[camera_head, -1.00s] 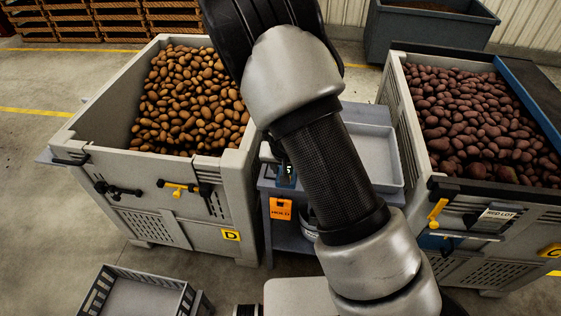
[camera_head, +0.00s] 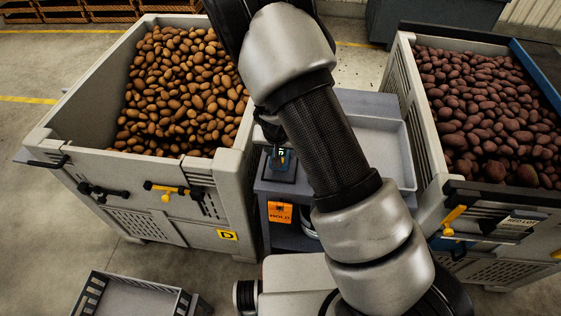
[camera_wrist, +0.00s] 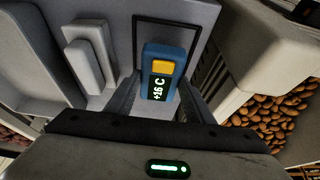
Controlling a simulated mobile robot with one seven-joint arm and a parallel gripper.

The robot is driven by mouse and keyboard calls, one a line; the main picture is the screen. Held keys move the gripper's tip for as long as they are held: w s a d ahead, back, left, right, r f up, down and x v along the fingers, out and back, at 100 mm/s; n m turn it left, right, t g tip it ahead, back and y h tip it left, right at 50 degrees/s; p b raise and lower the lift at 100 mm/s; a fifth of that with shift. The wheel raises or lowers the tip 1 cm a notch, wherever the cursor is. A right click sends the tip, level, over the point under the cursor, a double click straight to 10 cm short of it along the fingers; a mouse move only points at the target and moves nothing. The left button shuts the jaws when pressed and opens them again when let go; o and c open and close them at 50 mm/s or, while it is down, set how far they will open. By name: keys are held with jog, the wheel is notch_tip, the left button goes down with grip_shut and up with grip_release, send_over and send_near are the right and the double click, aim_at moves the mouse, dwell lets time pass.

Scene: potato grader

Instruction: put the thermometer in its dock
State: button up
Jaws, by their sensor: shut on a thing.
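The thermometer (camera_wrist: 161,84) is a blue block with a yellow button and a "+16 C" display. My gripper (camera_wrist: 160,98) is shut on it, with one finger on each side. In the head view the thermometer (camera_head: 281,160) shows small and blue beside my arm, over the grey stand (camera_head: 266,188). A black rectangular outline (camera_wrist: 196,22) lies on the surface behind the thermometer. I cannot tell whether the thermometer touches that surface. A raised grey block (camera_wrist: 84,58) is left of it in the wrist view; I cannot tell for sure whether this is the dock.
A shallow grey tray (camera_head: 395,137) lies on the stand, partly behind my arm. Bins of brown potatoes (camera_head: 230,180) and red potatoes (camera_head: 418,110) flank the stand closely. An orange HOLD tag (camera_head: 280,213) hangs at its front. An empty crate (camera_head: 130,298) is at lower left.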

jog(key=shift+f+b, duration=0.85)
jog(key=shift+f, duration=1.1)
jog(key=shift+f, duration=0.2)
jog(key=o, duration=1.2)
jog(key=shift+r, duration=0.1)
jog(key=shift+o, duration=0.2)
jog(key=shift+r, duration=0.1)
